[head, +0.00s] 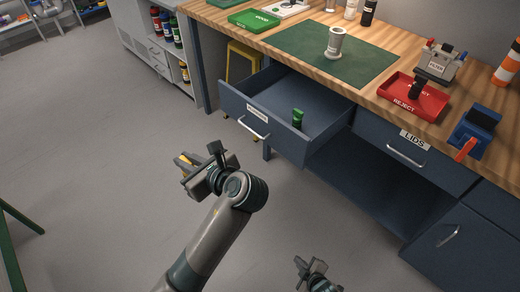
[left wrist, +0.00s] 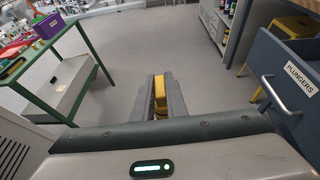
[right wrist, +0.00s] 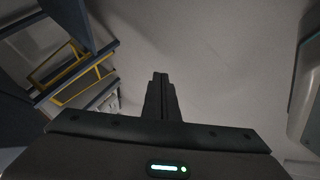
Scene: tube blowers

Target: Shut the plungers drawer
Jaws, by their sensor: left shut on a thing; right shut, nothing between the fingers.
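The plungers drawer (head: 233,106) is pulled well out from the bench, and a green object (head: 297,118) stands inside it. Its front carries a bar handle (head: 254,127) and a label that reads PLUNGERS in the left wrist view (left wrist: 299,82). My left gripper (head: 187,163) is left of and in front of the drawer front, apart from it. It is shut on a small yellow object (left wrist: 159,95), mostly hidden between the fingers. My right gripper (head: 311,267) is shut and empty, low at the bottom of the head view; its closed fingers show in the right wrist view (right wrist: 160,85).
A LIDS drawer (head: 412,160) is shut to the right. The benchtop holds a green mat (head: 330,55), a metal cylinder (head: 336,42), a red reject tray (head: 414,98) and a blue device (head: 474,128). A yellow stool (head: 242,62) stands behind the drawer.

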